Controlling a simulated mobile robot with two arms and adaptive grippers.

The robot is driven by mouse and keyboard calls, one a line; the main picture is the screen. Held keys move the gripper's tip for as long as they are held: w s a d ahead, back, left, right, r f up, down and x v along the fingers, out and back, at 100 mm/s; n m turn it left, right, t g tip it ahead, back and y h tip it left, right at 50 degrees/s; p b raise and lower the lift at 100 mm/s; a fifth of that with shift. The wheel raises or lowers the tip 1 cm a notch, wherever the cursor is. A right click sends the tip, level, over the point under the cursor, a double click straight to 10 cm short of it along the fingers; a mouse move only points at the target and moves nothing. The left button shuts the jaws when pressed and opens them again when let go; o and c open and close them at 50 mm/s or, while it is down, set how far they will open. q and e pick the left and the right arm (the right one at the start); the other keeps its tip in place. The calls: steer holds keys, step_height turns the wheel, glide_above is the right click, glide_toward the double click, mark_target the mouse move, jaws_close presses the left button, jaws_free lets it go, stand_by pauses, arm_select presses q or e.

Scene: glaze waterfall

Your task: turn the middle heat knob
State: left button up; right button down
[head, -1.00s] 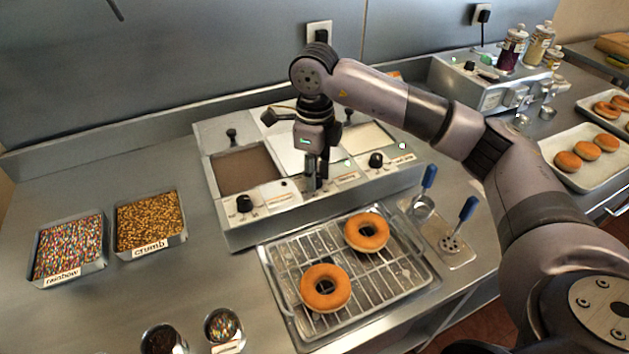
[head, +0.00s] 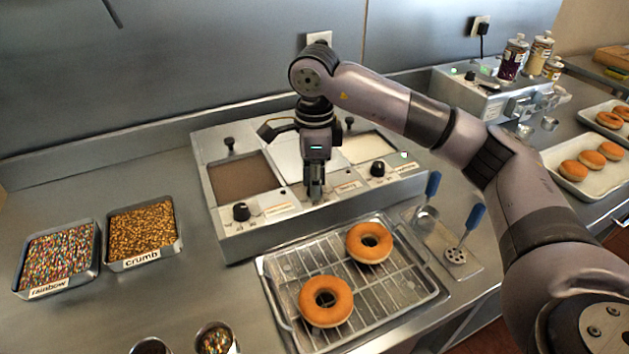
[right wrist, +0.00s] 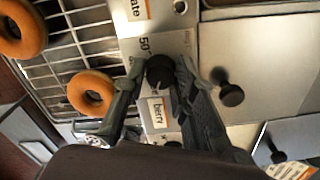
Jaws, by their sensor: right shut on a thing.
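The glaze warmer (head: 240,238) has three wells and a row of black heat knobs along its front panel. My right gripper (head: 315,196) points down at the middle of that panel and hides the middle knob in the head view. In the right wrist view the middle heat knob (right wrist: 160,70) sits between the two fingertips of my right gripper (right wrist: 158,80), which is shut on it. A "berry" label (right wrist: 158,112) is beside the knob. The left heat knob (head: 241,211) and right heat knob (head: 377,169) stand free. My left gripper is not in view.
A wire rack (head: 290,265) with two donuts (head: 326,301) lies in front of the warmer. Blue-handled tools (head: 470,225) lie right of it. Rainbow (head: 60,258) and crumb (head: 143,232) trays stand at left. Black lid knobs (right wrist: 231,93) rise near my fingers.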

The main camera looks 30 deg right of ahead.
steer(key=shift+r, duration=0.1)
steer(key=c, duration=1.3)
jaws_free()
step_height(320, 180, up, 12)
